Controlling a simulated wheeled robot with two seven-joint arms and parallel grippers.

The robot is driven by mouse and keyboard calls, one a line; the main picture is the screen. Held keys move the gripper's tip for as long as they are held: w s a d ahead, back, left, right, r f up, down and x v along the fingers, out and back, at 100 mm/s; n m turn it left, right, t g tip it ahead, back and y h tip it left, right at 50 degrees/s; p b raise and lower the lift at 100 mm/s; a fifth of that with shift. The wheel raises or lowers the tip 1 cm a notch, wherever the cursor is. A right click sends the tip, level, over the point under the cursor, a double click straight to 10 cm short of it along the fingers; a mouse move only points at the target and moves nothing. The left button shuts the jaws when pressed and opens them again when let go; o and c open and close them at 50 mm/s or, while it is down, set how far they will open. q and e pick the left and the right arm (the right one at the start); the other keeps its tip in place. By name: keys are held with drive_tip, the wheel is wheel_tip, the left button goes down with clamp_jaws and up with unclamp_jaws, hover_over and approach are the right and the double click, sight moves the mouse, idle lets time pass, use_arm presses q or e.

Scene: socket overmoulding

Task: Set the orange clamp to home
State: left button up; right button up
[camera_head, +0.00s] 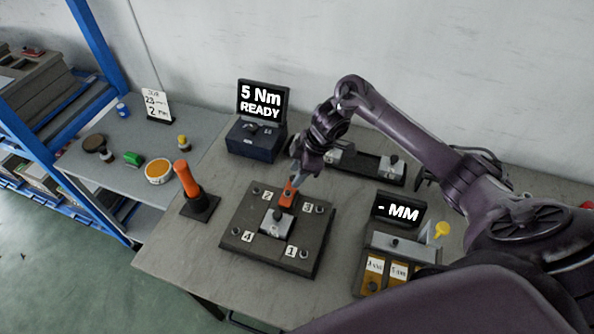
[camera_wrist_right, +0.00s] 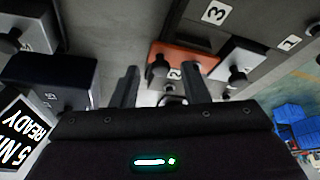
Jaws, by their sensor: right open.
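The orange clamp (camera_head: 288,193) sits on the dark fixture plate (camera_head: 240,215), at the back end of a light grey block (camera_head: 276,222). In the right wrist view the clamp (camera_wrist_right: 190,56) is an orange bar with a dark knob, just beyond the fingers. My right gripper (camera_head: 300,172) is at the clamp's back end in the head view. In the wrist view its two fingers (camera_wrist_right: 163,84) stand apart with nothing clearly held between them. The fingertips partly hide the clamp; contact cannot be told. My left gripper is out of view.
Numbered knobs stand at the plate's corners. An orange-handled tool (camera_head: 186,180) stands upright to the left. Behind are a "5 Nm READY" display (camera_head: 262,101) and a dark rail (camera_head: 361,162). A "- MM" display (camera_head: 398,211) stands to the right.

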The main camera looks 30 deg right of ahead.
sight(293, 192)
drive_tip(key=shift+f, duration=0.2)
drive_tip(key=shift+c, duration=1.4)
clamp_jaws()
drive_tip(key=s+a+p, duration=0.2)
drive_tip(key=shift+a+r+p, duration=0.15)
drive_tip(key=shift+p, duration=0.15)
unclamp_jaws()
drive_tip(key=shift+a, duration=0.1)
drive_tip(key=shift+o, duration=1.4)
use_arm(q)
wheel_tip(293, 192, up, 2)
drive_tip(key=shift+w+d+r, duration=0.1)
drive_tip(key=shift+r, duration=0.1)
